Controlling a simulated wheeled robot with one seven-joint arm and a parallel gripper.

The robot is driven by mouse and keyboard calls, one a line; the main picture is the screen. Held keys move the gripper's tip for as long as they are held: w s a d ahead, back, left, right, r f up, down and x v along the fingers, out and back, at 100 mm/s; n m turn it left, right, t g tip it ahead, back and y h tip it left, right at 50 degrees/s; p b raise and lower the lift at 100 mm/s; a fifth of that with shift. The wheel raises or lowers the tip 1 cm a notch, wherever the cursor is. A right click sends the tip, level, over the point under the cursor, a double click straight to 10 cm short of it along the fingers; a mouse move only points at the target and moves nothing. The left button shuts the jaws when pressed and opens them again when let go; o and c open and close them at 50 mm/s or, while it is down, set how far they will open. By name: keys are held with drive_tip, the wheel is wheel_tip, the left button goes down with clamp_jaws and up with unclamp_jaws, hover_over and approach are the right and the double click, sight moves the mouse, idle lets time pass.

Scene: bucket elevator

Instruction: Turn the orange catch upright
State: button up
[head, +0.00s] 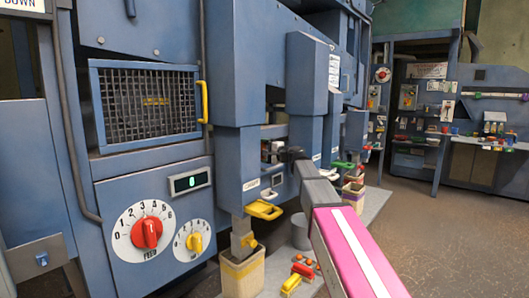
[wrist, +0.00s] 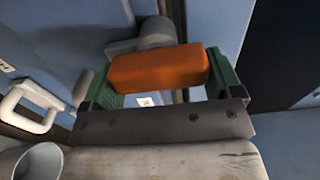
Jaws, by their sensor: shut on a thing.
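The orange catch (wrist: 158,67) shows in the wrist view as a rounded orange block. It lies across the picture, its right end slightly higher, with a grey round boss (wrist: 155,35) behind it. My gripper (wrist: 160,74) has its two green fingers at either end of the block and is shut on it. In the head view my gripper (head: 291,155) is a small dark shape against the blue machine, at the end of my arm. The orange catch cannot be made out there.
In the wrist view a pale handle (wrist: 32,100) and the rim of a round vessel (wrist: 40,160) are close at left. In the head view a yellow-handled chute (head: 263,210) stands left of my arm, above a cream bin (head: 242,272). Open floor (head: 440,240) lies at right.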

drive_tip(key=o, duration=0.7)
drive_tip(key=shift+o, duration=0.2)
drive_tip(key=v, duration=1.1)
drive_tip(key=s+d+f+n+g+h, duration=0.15)
drive_tip(key=s+f, duration=0.25)
drive_tip(key=f, duration=0.6)
drive_tip(key=s+d+f+n+g+h, duration=0.1)
drive_tip(key=s+f+g+h, duration=0.15)
drive_tip(key=f, duration=0.65)
drive_tip(key=s+d+f+n+g+h, duration=0.1)
drive_tip(key=s+f+n+h, duration=0.2)
drive_tip(key=f, duration=0.7)
drive_tip(key=s+d+f+n+g+h, duration=0.1)
drive_tip(key=s+d+f+g+h, duration=0.2)
drive_tip(key=s+f, duration=0.6)
drive_tip(key=s+d+f+n+g+h, duration=0.1)
drive_tip(key=s+d+f+g+h, duration=0.2)
drive_tip(key=s+d+f, duration=0.5)
drive_tip(key=shift+s+f+h, duration=0.6)
drive_tip(key=shift+s+f, duration=0.1)
drive_tip(key=shift+s, duration=0.35)
